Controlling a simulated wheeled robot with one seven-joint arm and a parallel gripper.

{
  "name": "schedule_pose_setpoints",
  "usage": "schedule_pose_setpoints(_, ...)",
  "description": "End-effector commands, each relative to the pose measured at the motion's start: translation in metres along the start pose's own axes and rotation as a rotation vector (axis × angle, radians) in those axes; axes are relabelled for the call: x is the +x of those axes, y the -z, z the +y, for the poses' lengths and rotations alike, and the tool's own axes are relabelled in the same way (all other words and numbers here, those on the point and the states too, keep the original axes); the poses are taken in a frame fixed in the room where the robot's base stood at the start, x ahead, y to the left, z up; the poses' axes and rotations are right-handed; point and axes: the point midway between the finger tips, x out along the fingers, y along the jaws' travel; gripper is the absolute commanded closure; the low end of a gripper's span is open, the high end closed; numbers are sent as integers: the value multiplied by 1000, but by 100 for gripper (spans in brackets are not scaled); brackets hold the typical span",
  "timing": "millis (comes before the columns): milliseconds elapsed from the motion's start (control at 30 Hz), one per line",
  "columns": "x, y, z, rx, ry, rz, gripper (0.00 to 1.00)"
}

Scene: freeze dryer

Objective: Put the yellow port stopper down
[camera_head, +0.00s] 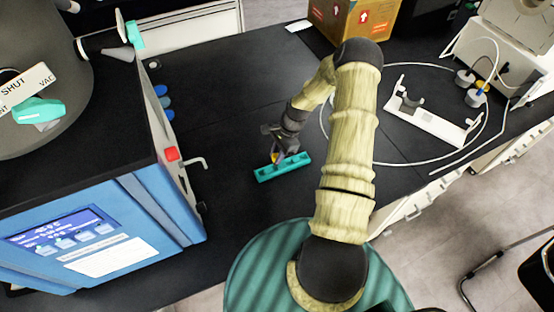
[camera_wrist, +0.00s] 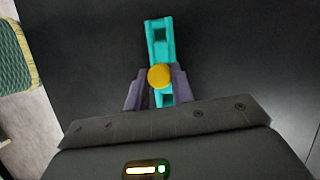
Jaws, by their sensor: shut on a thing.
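The yellow port stopper (camera_wrist: 159,77) is between the fingers of my gripper (camera_wrist: 157,88) in the wrist view. My gripper is shut on it. In the head view my gripper (camera_head: 277,152) points down at a teal rack (camera_head: 284,168) on the black bench, and only a bit of the yellow stopper shows beside the fingers. In the wrist view the teal rack (camera_wrist: 159,22) has a square opening beyond the stopper and runs on below it. I cannot tell whether the stopper touches the rack; its lower part is hidden.
The blue freeze dryer (camera_head: 140,235) with its display stands at the left, with a bent handle (camera_head: 195,162) sticking out toward the rack. A white holder (camera_head: 432,118), looped tubing and a cardboard box (camera_head: 352,18) are at the right and back. The black bench (camera_head: 235,90) behind the rack is clear.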

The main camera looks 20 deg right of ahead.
Motion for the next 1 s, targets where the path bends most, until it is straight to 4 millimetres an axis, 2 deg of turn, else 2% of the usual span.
schedule_pose_setpoints(367, 4, 1, 0, 0, 0, 0, 100)
schedule_pose_setpoints(700, 37, 13, 0, 0, -1, -1, 100)
schedule_pose_setpoints(1000, 39, 19, 1, 6, 3, 1, 100)
